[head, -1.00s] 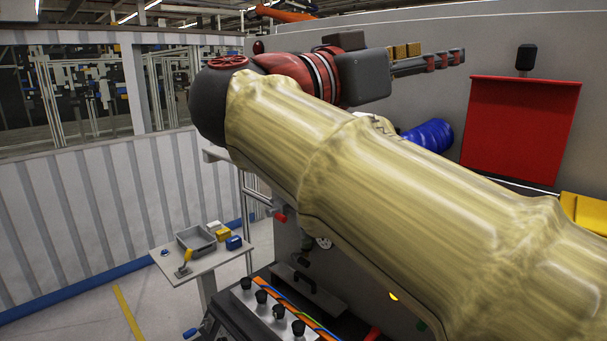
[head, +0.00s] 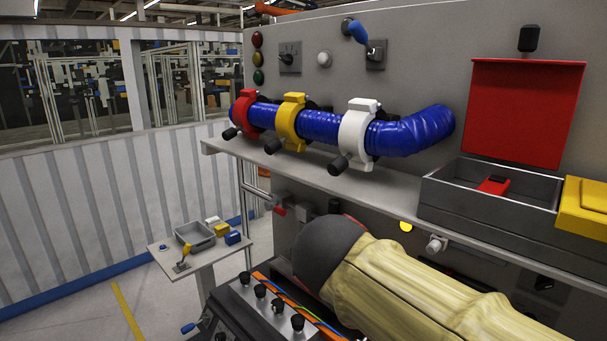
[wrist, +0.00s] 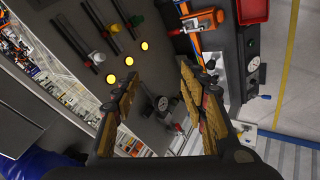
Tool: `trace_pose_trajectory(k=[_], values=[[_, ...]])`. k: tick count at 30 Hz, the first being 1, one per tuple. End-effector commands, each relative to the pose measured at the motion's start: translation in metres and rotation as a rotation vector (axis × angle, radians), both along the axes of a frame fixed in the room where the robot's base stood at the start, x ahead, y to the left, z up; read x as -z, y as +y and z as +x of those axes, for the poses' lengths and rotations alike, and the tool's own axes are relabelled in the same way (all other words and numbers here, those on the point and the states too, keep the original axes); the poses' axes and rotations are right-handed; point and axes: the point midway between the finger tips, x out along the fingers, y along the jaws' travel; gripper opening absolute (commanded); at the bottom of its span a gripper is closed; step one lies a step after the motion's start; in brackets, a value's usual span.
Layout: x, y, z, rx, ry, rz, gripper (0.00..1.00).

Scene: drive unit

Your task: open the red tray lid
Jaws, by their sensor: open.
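The red lid (head: 527,112) stands upright against the grey wall panel, raised behind a grey tray (head: 480,212). The tray is open at the top and a small red block (head: 494,185) shows inside it. My gripper is out of the head view, where only my covered arm shows low at the right. In the wrist view my gripper (wrist: 160,75) is open with nothing between its fingers. The red lid cannot be made out in the wrist view.
A yellow lid (head: 584,208) lies closed right of the tray. A blue hose (head: 415,132) with red, yellow and white clamps runs along the grey shelf (head: 270,165). A knob panel (head: 262,308) sits low in front. A small side table (head: 190,262) stands at left.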

Motion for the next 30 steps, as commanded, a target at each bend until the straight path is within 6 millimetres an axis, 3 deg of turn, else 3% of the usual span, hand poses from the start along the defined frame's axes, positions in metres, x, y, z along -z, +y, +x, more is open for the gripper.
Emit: trace_pose_trajectory(k=[1,6,9,13,16,21,30], values=[[0.036,-0.006,-0.018,-0.011,0.049,0.046,0.43],[0.136,-0.013,-0.080,-0.022,0.167,0.260,0.43],[0.190,-0.020,-0.115,0.038,0.183,0.406,0.43],[0.238,-0.036,-0.149,0.169,0.166,0.540,0.43],[0.253,-0.055,-0.160,0.236,0.129,0.560,0.43],[0.254,-0.074,-0.161,0.294,0.075,0.569,0.43],[0.253,-0.077,-0.160,0.307,0.072,0.568,0.43]])
